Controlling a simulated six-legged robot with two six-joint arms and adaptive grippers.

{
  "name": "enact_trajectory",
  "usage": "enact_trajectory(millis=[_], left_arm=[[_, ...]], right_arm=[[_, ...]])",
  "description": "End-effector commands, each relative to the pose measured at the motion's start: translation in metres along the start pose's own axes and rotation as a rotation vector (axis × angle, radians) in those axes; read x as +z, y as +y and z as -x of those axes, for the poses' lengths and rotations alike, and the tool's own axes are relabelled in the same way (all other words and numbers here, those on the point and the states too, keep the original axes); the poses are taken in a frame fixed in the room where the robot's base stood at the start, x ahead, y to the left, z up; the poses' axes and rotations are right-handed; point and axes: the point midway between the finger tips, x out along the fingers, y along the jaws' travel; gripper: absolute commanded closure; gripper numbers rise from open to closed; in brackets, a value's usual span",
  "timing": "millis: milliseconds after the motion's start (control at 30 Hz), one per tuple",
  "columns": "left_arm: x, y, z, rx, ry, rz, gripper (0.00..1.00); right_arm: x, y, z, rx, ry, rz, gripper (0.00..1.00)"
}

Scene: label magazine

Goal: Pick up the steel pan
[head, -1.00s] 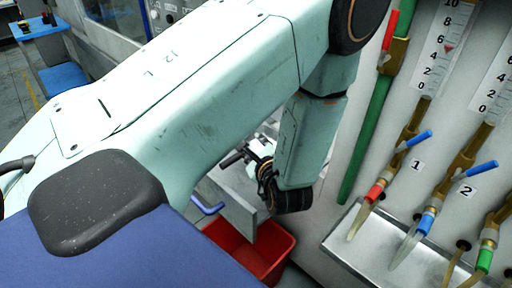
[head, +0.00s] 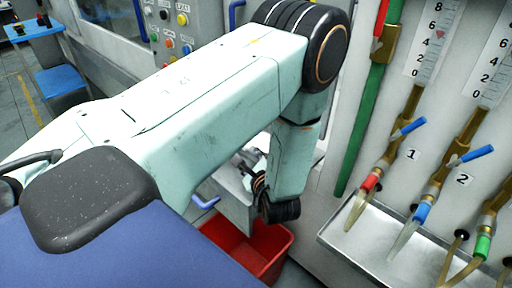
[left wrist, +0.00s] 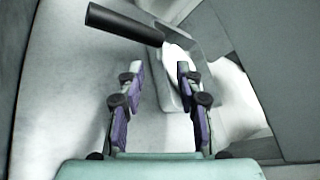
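The steel pan shows in the left wrist view by its black handle (left wrist: 125,23), which lies across the upper left, with grey metal at its right end. The pan's outline is hard to make out there. My left gripper (left wrist: 160,72) is open and empty, its two purple-padded fingers apart. Its tips point at the handle's right end and the metal just beyond, and I see no contact. In the head view my left gripper (head: 248,160) is small and mostly hidden behind my left arm; I cannot make out the pan there. My right gripper is not in view.
A red bin (head: 262,262) stands below my left wrist. A steel drip tray (head: 345,245) with numbered taps and a green pipe (head: 362,125) are to the right. A control panel (head: 178,28) is behind, and a blue stool (head: 62,78) stands far left.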

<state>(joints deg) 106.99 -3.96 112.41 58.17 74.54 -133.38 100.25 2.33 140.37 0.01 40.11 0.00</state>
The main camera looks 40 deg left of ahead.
Motion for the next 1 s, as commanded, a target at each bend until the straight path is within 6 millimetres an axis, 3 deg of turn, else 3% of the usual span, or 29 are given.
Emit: enact_trajectory(millis=[300,667,1000], left_arm=[[0.000,0.001,-0.046,0.003,-0.001,0.004,0.64],[0.000,0.000,-0.052,0.001,0.001,0.000,0.65],[0.000,0.000,-0.052,0.001,0.000,0.000,0.94]], right_arm=[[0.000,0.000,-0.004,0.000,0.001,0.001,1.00],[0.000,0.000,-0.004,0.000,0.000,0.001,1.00],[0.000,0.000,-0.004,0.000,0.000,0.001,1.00]])
